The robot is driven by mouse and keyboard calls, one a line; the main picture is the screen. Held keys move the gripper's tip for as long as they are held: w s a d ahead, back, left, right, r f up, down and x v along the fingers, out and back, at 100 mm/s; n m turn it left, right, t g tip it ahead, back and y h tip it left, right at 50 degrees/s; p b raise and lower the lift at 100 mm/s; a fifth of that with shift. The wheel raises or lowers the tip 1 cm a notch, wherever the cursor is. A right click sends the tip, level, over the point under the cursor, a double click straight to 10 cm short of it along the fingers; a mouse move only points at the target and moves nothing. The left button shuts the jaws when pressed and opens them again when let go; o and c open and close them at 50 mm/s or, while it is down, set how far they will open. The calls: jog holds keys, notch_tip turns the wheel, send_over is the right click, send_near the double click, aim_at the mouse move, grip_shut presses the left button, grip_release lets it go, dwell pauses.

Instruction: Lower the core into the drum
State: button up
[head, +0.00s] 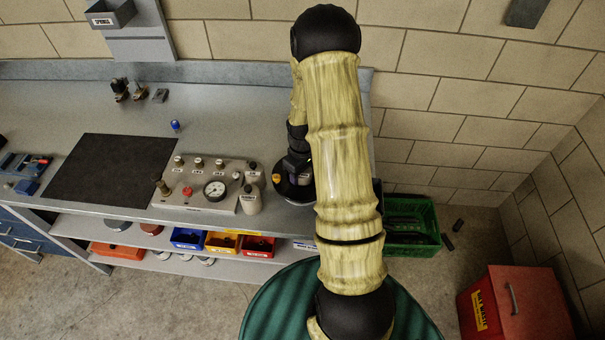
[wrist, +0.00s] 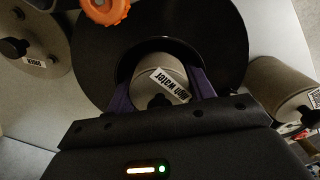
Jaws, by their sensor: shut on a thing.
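A pale grey cylinder (wrist: 156,66), which looks like the core, carries a white label ending in "water". My gripper (wrist: 161,88) is shut on it, with one purple finger on each side. In the head view my gripper (head: 297,172) is at the bench's right end, partly hidden by my arm. A round black-rimmed thing (wrist: 222,40) surrounds the cylinder in the wrist view, and its rim also shows in the head view (head: 284,189). Whether the cylinder is inside it or above it, I cannot tell.
An orange knob (wrist: 108,8) is near the black rim. A green crate (head: 414,240) and a red box (head: 515,305) are to the right. The bench's back is mostly clear.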

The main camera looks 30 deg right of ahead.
jog(key=shift+r+p, duration=0.15)
jog(key=shift+p, duration=0.15)
dwell(0.5)
dwell(0.5)
jog(key=shift+r, duration=0.1)
dwell(0.4)
jog(key=shift+f, duration=0.4)
jog(key=shift+r, duration=0.1)
jog(key=shift+r, duration=0.3)
